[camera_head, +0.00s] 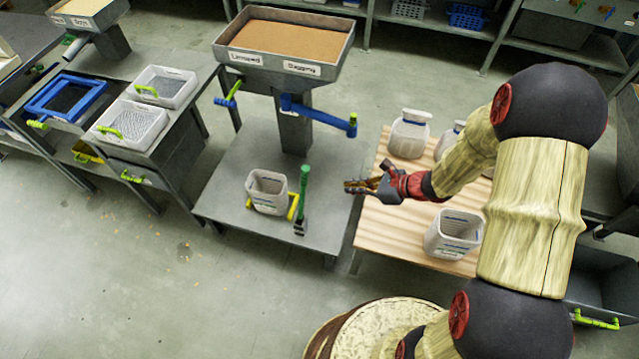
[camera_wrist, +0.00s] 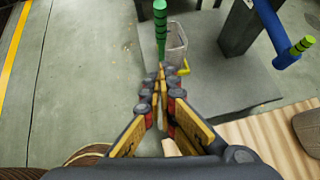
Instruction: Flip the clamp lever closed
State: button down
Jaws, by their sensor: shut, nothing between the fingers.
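The clamp lever (camera_head: 304,192) is a green handle standing upright on a small dark base at the front of the grey metal table. It also shows in the wrist view (camera_wrist: 160,28), just beyond my fingertips. A white square container (camera_head: 268,190) stands left of the lever, with yellow bars (camera_head: 293,206) beside its base. My gripper (camera_head: 348,186) is shut and empty, to the right of the lever and apart from it in the head view. Its fingertips meet in the wrist view (camera_wrist: 161,75). Whether the tips touch the lever cannot be told from the wrist view alone.
A hopper (camera_head: 290,40) with brown material stands behind the lever, with a blue crank arm (camera_head: 318,113) sticking out to the right. A wooden table (camera_head: 385,235) at right holds white containers, one (camera_head: 453,234) near its front.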

jog(key=shift+a, duration=0.1)
jog(key=w+a+r+b+x, duration=0.1)
jog(key=b+x, duration=0.3)
jog(key=x, duration=0.8)
jog(key=shift+a+r+b, duration=0.3)
jog(key=shift+a+b, duration=0.1)
jog(key=shift+a, duration=0.1)
jog(key=shift+w, duration=0.1)
